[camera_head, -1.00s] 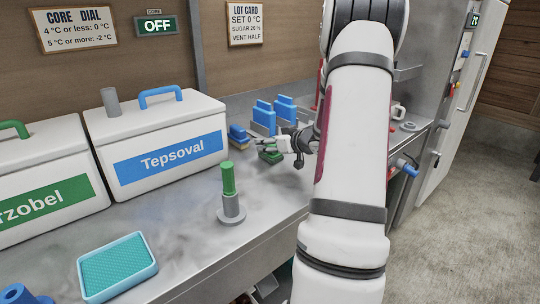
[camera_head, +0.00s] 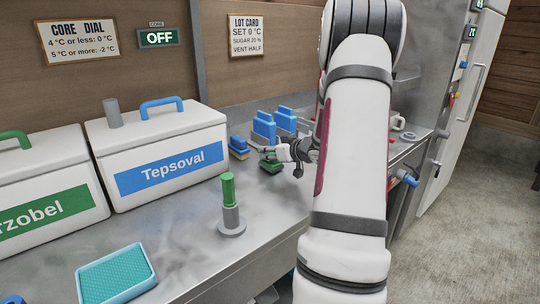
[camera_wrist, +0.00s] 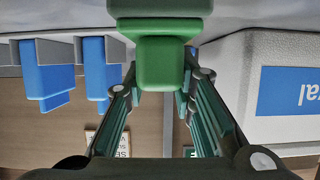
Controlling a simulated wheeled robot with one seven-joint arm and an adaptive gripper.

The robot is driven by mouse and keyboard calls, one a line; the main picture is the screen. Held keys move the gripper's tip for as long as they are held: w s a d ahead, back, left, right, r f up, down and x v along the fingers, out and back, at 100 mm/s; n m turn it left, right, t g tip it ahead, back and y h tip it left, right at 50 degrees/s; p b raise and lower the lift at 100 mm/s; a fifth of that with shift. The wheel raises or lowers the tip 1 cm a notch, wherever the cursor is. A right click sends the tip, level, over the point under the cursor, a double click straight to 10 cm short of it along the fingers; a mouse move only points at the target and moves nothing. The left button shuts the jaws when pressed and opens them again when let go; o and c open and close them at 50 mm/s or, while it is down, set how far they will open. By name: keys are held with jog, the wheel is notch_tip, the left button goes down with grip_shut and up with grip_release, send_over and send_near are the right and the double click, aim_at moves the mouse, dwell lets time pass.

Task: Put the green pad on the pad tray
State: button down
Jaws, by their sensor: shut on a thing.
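The green pad (camera_head: 271,167) is a small green block with a narrower grip on top, at the back of the counter in the head view. My gripper (camera_head: 268,154) is shut on it. In the wrist view the green pad (camera_wrist: 165,60) sits between the two fingers of my gripper (camera_wrist: 160,88). Whether the pad touches the counter is hard to tell. A light blue tray with a teal textured floor (camera_head: 147,257), which looks like the pad tray, lies empty at the front left of the counter.
A green-handled grey stand (camera_head: 231,218) rises between pad and tray. A blue pad (camera_head: 240,145) lies beside the green one, near blue blocks in a grey rack (camera_head: 284,125). The white Tepsoval box (camera_head: 205,128) and a green-labelled box (camera_head: 70,160) line the left.

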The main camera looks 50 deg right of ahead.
jog(key=r, duration=0.1)
jog(key=s+r+p, duration=0.1)
jog(key=r, duration=0.1)
jog(key=s+a+r+p, duration=0.1)
jog(key=s+a, duration=0.3)
jog(key=s, duration=1)
jog(key=shift+s+r+p, duration=0.15)
jog(key=shift+s+p, duration=0.1)
jog(key=shift+p, duration=0.55)
jog(key=shift+s, duration=0.1)
